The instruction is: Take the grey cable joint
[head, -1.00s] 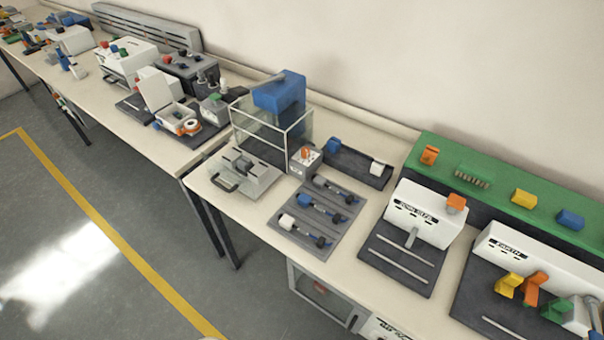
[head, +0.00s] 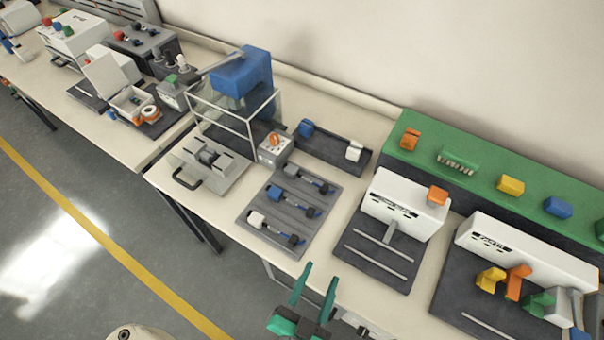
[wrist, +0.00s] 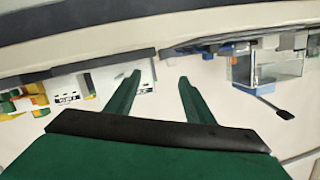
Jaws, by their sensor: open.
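The grey cable joint (head: 292,170) lies at the back of a dark grooved tray (head: 246,221) in the head view. A blue joint (head: 276,193) and a white joint (head: 256,218) lie in front of it in the same tray. Each has a dark cable end on its right. My green gripper (head: 322,272) is open and empty at the bottom of the head view, in front of and to the right of the tray. Its two fingers also show apart in the wrist view (wrist: 159,76). I cannot make out the grey joint in the wrist view.
A clear guard with a blue press (head: 240,78) stands behind the tray at left, with a handled plate (head: 208,168) before it. A white control box (head: 277,150) is just behind the tray. White fixtures (head: 400,205) on dark mats stand to the right.

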